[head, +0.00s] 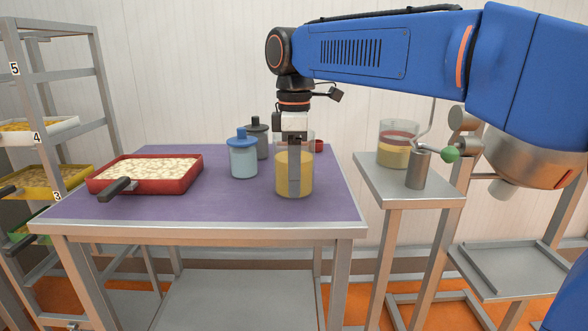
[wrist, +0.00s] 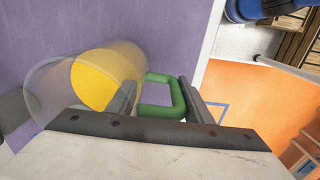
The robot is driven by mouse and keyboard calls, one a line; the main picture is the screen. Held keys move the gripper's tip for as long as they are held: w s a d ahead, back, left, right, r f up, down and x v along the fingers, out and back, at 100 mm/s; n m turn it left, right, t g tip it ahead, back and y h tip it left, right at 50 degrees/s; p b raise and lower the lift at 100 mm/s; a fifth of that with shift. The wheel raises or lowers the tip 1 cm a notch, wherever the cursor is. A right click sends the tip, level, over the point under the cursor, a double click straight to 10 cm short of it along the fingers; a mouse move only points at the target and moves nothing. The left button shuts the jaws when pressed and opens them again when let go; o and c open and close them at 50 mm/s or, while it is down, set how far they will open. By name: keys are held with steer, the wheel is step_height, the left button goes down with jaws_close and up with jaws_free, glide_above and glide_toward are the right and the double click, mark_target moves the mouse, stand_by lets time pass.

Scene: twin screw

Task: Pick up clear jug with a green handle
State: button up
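The clear jug (head: 303,182) stands upright on the purple table top and holds something yellow. It also shows in the wrist view (wrist: 100,80). Its green handle (wrist: 178,97) shows in the wrist view; in the head view my gripper hides it. My gripper (head: 293,190) points down in front of the jug in the head view. In the wrist view my gripper (wrist: 158,90) is open, with one finger on the jug's side of the handle and the other just outside it. I cannot tell whether either finger touches the handle.
A blue-lidded jar (head: 243,158) and a dark-lidded jar (head: 259,140) stand left of the jug. A red tray (head: 150,175) lies farther left. A small red object (head: 319,146) is behind. Another clear container (head: 395,150) and a metal cylinder (head: 416,171) stand on the right side table.

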jaws_close()
step_height(320, 180, up, 10)
stand_by(0.5)
